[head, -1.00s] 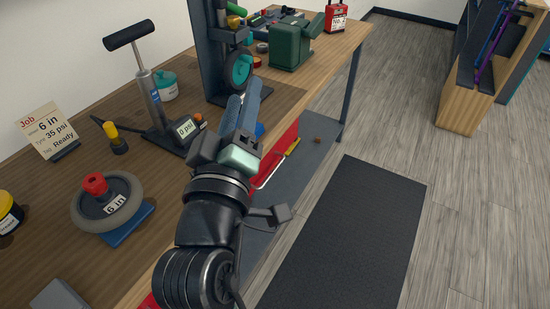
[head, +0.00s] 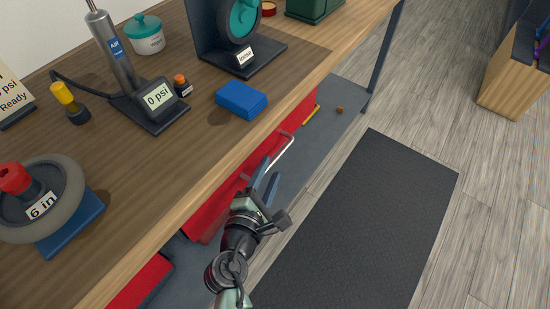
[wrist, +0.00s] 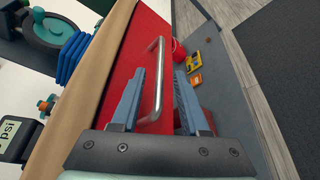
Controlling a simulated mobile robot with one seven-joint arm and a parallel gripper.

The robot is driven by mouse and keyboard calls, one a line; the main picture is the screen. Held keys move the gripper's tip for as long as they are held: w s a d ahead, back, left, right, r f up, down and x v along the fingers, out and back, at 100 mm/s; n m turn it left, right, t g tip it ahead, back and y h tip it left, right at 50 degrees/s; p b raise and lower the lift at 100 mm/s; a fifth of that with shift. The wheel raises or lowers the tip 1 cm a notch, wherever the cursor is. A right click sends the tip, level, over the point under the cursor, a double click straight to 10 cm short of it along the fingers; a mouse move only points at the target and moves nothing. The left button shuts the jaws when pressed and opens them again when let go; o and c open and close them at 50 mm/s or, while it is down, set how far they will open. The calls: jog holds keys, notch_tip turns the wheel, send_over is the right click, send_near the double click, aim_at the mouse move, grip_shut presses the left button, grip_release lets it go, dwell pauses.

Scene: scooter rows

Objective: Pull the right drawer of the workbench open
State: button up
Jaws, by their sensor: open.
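The workbench (head: 180,215) has red drawer fronts under its wooden top. The right drawer (head: 297,118) looks closed, with a silver bar handle (head: 272,158) on its red front. In the wrist view the handle (wrist: 155,85) stands between my two blue fingers, beyond and partly level with their tips. My gripper (head: 264,175) is open in front of the drawer, below the bench edge; in the wrist view the gripper (wrist: 158,88) has a finger on each side of the handle. I cannot tell whether either finger touches it.
On the bench top are a blue block (head: 241,100), a pump with a 0 psi gauge (head: 158,95) and a 6 in wheel (head: 45,195). A dark mat (head: 365,215) lies on clear floor.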

aim_at(272, 165)
jog(key=x, duration=0.5)
grip_shut()
dwell(1.4)
